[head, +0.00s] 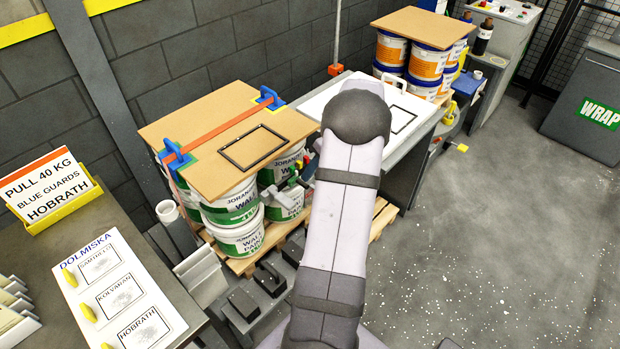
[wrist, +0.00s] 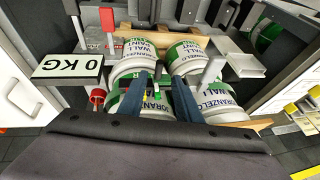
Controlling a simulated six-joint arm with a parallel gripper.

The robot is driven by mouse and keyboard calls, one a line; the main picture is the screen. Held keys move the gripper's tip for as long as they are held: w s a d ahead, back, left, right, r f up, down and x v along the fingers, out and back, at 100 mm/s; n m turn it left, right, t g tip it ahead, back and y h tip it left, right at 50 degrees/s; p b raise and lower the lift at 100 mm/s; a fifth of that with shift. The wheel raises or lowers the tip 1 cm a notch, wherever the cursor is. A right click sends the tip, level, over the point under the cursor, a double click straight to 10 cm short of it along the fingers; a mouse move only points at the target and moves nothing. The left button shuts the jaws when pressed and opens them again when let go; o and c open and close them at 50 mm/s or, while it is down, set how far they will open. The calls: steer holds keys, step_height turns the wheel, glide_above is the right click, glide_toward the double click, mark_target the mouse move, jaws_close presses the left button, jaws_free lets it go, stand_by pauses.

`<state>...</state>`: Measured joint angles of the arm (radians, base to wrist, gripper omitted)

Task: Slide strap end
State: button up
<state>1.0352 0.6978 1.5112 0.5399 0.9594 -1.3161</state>
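An orange strap (head: 222,125) lies across the brown board (head: 205,170) on top of the pail stack. A blue corner guard (head: 175,156) sits under it at the near left edge and another blue guard (head: 268,97) at the far edge. No loose strap end can be made out. In the wrist view, my gripper (wrist: 161,98) has two dark blue fingers spread apart in front of the white and green pails (wrist: 140,62). Small red, green and yellow parts show between the fingers, too small to identify.
A sign reading PULL 40 KG, BLUE GUARDS, HOBRATH (head: 48,187) stands at the left. A label card (head: 118,290) lies on the bench. A second stack of orange and white pails (head: 428,62) stands behind. The speckled floor (head: 500,230) at right is clear.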

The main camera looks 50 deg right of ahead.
steer(key=shift+v, duration=1.1)
steer(key=shift+m, duration=0.3)
steer(key=s+a+f+m+g, duration=0.4)
steer(key=s+a+f+m, duration=0.55)
steer(key=s+m, duration=0.2)
steer(key=s+a+r+n+g, duration=0.1)
steer(key=a+r+n, duration=0.1)
steer(key=a, duration=0.4)
steer(key=s+a+r+n+g+h, duration=0.1)
steer(key=s+a+n, duration=0.15)
steer(key=a, duration=0.45)
steer(key=s+a+r+n, duration=0.1)
steer(key=a+r+n, duration=0.15)
steer(key=a, duration=0.35)
steer(key=w+a+r+n+t+h, duration=0.1)
steer(key=w+a+r+n, duration=0.1)
steer(key=a+n, duration=0.15)
steer(key=w+a+r+n, duration=0.1)
steer(key=w+a+n, duration=0.15)
steer(key=a, duration=0.25)
step_height(320, 180, down, 11)
steer(key=b, duration=1.1)
steer(key=shift+a+r, duration=0.2)
